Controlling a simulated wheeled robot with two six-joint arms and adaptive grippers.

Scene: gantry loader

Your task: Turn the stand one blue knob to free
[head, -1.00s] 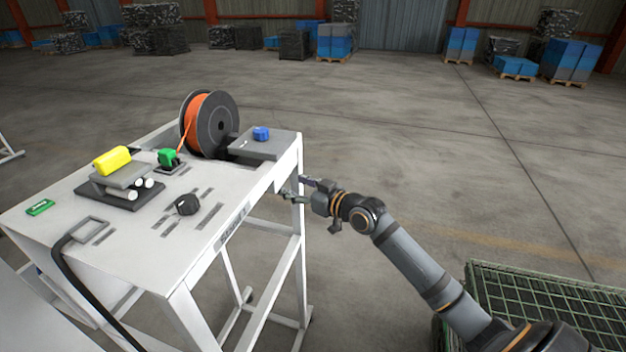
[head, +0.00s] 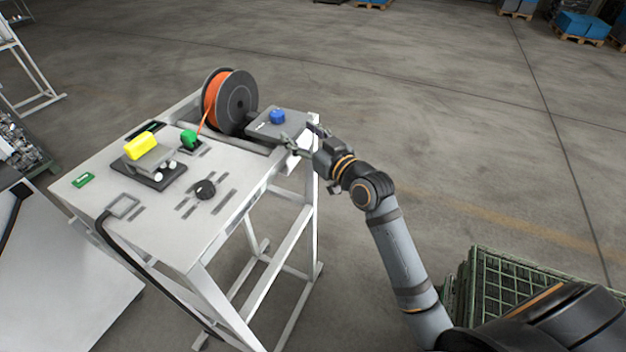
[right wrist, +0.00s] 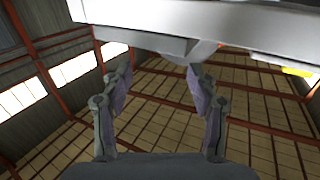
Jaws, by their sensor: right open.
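The blue knob (head: 277,116) sits on top of a flat grey box (head: 262,130) at the far right corner of the white stand (head: 120,185). My right gripper (head: 302,137) is open and empty at the stand's right edge, just right of and below the knob in the head view and apart from it. In the right wrist view my right gripper (right wrist: 158,82) shows two spread fingers with nothing between them, under the stand's pale edge (right wrist: 190,18). The knob does not show in that view. My left gripper is not in view.
A green mesh crate (head: 515,272) stands at the right.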

